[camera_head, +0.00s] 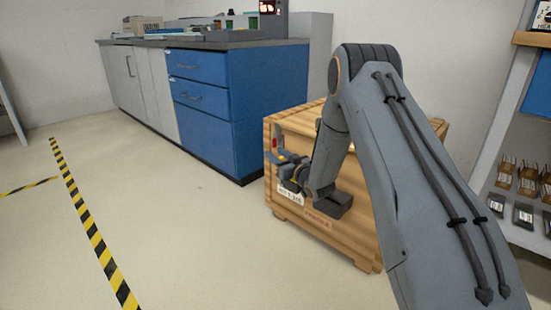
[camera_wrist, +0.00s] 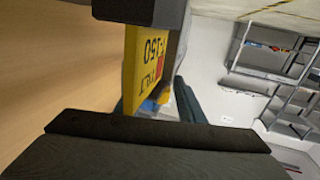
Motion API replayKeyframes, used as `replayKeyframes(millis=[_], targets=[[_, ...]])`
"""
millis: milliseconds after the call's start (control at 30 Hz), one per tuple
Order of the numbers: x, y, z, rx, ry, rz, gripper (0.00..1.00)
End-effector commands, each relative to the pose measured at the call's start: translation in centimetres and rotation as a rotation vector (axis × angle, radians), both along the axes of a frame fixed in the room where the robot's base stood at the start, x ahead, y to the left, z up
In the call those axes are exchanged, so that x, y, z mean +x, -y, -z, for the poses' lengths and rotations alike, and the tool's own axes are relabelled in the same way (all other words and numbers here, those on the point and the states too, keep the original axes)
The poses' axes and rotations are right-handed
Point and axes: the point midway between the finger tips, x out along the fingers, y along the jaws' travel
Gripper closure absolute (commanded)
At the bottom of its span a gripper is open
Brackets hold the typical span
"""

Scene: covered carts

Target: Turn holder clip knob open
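A wooden crate (camera_head: 345,240) stands on the floor, with a cover closing its top. My gripper (camera_head: 281,163) is at the crate's left end, close to its side face. Small red, yellow and blue parts show around it there, too small to tell apart. In the wrist view a yellow plate (camera_wrist: 146,65) with dark print and a red patch stands out beside the wooden face (camera_wrist: 50,60). Dark parts of my gripper frame it above and below. A blue and orange bit shows at the plate's lower end. I cannot make out the clip knob or whether the fingers touch anything.
A blue-drawered workbench (camera_head: 235,95) stands behind the crate on the left. A shelf with small boxes (camera_head: 525,180) is at the right edge. Yellow-black tape (camera_head: 90,225) marks the floor on the left. The floor between tape and crate is clear.

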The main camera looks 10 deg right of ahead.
Motion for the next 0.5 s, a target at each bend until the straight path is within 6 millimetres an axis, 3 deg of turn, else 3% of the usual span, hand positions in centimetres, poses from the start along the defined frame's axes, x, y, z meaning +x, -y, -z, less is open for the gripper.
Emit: replayKeyframes(millis=[367,500], targets=[[0.62,-0.26,-0.04,0.001,-0.001,0.000,0.65],[0.61,-0.25,-0.03,0.001,-0.001,0.000,0.88]])
